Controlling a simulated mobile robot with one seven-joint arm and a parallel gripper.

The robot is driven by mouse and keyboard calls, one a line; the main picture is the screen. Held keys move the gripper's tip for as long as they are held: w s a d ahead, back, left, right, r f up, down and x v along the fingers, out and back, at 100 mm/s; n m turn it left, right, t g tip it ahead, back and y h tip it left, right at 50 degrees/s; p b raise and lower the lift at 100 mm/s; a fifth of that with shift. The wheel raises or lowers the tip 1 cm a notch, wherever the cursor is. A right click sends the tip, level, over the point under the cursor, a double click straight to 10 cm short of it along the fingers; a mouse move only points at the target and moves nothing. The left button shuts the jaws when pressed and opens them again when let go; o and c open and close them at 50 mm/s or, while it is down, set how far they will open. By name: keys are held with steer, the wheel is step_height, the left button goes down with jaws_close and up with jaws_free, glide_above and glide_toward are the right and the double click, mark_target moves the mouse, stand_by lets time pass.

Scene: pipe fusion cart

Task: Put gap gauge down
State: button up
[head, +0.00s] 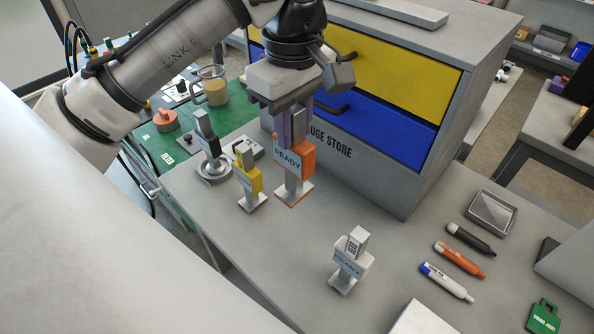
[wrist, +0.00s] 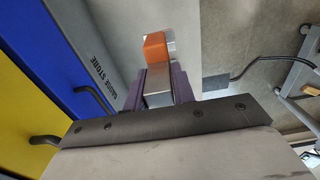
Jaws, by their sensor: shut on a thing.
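The gap gauge held by my gripper is orange with a READY label (head: 289,158) and a flat light foot. My gripper (head: 296,122) is shut on its grey upper part. In the head view the gauge is upright in front of the gauge store; I cannot tell whether its foot touches the table. In the wrist view the orange block (wrist: 155,47) shows beyond the purple fingers (wrist: 160,87). A yellow gauge (head: 248,182) stands just left of it, and a white READY gauge (head: 349,264) stands to the front right. A dark-topped gauge (head: 207,138) stands at the back left.
The gauge store cabinet (head: 365,165) with yellow and blue drawers and protruding handles is close behind my gripper. Markers (head: 447,282), a metal tray (head: 491,213) and a green tag (head: 543,317) lie at right. The grey table (head: 270,250) is clear between the orange and white gauges.

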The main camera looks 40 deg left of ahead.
step_height(320, 180, up, 4)
steer(key=shift+f+p, duration=0.1)
steer(key=shift+p, duration=1)
glide_above(294, 195)
steer(key=w, duration=0.1)
steer(key=f, duration=0.6)
steer(key=shift+w+a, duration=0.1)
steer(key=shift+a, duration=0.3)
step_height(294, 195, down, 9)
steer(key=b, duration=0.8)
steer(key=shift+f, duration=0.1)
step_height(294, 195, down, 5)
steer(key=b, duration=0.5)
steer(key=shift+r, duration=0.2)
steer(key=shift+f, duration=0.1)
steer(key=o, duration=0.5)
steer(key=shift+f, duration=0.1)
steer(key=shift+c, duration=0.2)
steer(key=o, duration=0.5)
steer(key=shift+c, duration=0.2)
